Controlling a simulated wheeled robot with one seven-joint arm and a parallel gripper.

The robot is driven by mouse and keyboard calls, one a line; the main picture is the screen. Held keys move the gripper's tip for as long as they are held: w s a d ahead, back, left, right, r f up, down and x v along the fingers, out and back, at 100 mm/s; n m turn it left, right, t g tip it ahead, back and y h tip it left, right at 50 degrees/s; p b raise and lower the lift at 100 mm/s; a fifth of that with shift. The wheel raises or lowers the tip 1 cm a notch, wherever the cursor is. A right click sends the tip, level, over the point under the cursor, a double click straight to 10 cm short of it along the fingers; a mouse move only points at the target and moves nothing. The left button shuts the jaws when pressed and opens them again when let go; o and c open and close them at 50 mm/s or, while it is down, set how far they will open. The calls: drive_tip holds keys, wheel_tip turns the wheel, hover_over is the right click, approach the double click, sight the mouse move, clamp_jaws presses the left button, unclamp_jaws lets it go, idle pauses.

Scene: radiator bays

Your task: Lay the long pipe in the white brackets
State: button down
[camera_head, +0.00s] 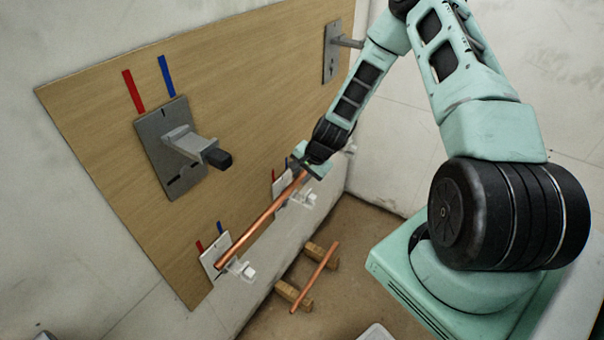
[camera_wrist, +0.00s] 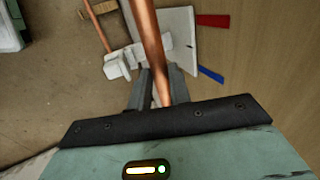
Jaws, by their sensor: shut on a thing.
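The long copper pipe (camera_head: 262,218) slopes along the lower part of the wooden panel. My gripper (camera_head: 309,165) is shut on it near its upper right end; in the wrist view the pipe (camera_wrist: 148,35) runs up from between the jaws (camera_wrist: 157,92). Its far end lies by the lower-left white bracket (camera_head: 213,258). Another white bracket (camera_head: 285,190) is beside the pipe closer to my gripper; a white bracket (camera_wrist: 178,33) also shows beside the pipe in the wrist view. I cannot tell whether the pipe rests in either bracket.
A shorter copper pipe (camera_head: 317,274) lies on wooden blocks (camera_head: 288,292) on the floor. Grey plates with jutting arms are on the panel, one at left (camera_head: 167,150) and one at upper right (camera_head: 332,52). Red and blue stripes mark the panel. Floor around the blocks is mostly clear.

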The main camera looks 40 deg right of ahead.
drive_tip(key=shift+f+b, duration=1.7)
drive_tip(key=shift+f, duration=0.95)
drive_tip(key=shift+s, duration=0.1)
drive_tip(key=shift+s+f, duration=0.25)
drive_tip(key=shift+s, duration=0.15)
drive_tip(key=c, duration=1.4)
unclamp_jaws()
drive_tip(key=shift+o, duration=1)
drive_tip(key=w+p+v, duration=0.1)
drive_tip(key=v, duration=1.6)
drive_tip(key=shift+r, duration=0.55)
